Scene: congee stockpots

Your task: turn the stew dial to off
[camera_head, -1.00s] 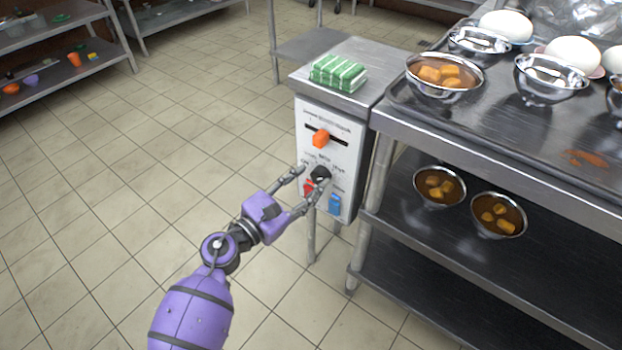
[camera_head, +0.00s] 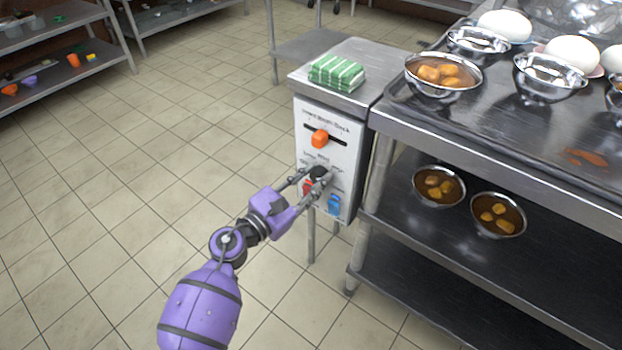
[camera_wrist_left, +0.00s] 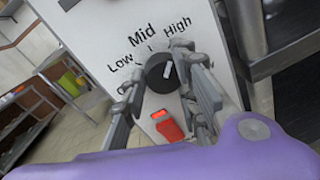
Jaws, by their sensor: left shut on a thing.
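The black stew dial (camera_head: 319,172) sits on the white front panel (camera_head: 344,160) of a control box. My left gripper (camera_head: 315,178) has its two fingers on either side of the dial and is shut on it. In the left wrist view the dial (camera_wrist_left: 157,73) shows between the fingers, with a white mark on its face. The printed words Low, Mid and High arc around it there. I cannot tell exactly which word the mark points to. The fingers hide part of the dial in the head view. My right gripper is not in view.
An orange slider (camera_head: 320,138) sits above the dial. A red switch (camera_wrist_left: 167,125) and a blue switch (camera_head: 334,204) sit below it. A green-striped cloth (camera_head: 337,72) lies on the box top. A steel table with bowls (camera_head: 443,76) stands at right.

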